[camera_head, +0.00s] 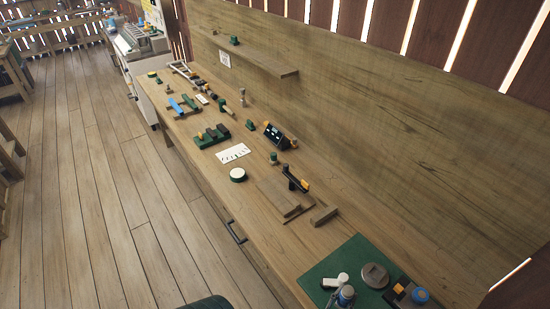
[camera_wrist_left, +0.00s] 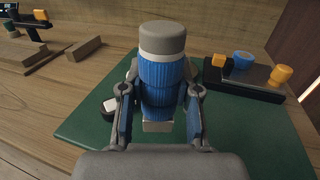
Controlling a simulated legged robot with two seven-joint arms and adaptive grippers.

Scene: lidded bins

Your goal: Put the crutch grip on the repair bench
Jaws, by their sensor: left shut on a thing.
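The crutch grip appears to be the ribbed blue cylinder with a grey end (camera_wrist_left: 162,80) in the left wrist view. It also shows at the bottom edge of the head view (camera_head: 346,293). My left gripper (camera_wrist_left: 158,105) is shut on it, one finger on each side. The grip stands roughly upright over the green mat (camera_wrist_left: 85,125); I cannot tell whether it touches the mat. The mat (camera_head: 325,270) lies at the near end of the long wooden bench (camera_head: 265,225). My right gripper is not in view.
On the mat are a grey disc (camera_head: 375,275), a white piece (camera_head: 336,281) and a black tray (camera_wrist_left: 240,83) with blue and orange parts. A wooden block (camera_head: 323,215) and a board (camera_head: 278,198) lie beyond. Several tools and parts cover the far bench. A wooden wall (camera_head: 400,120) runs behind.

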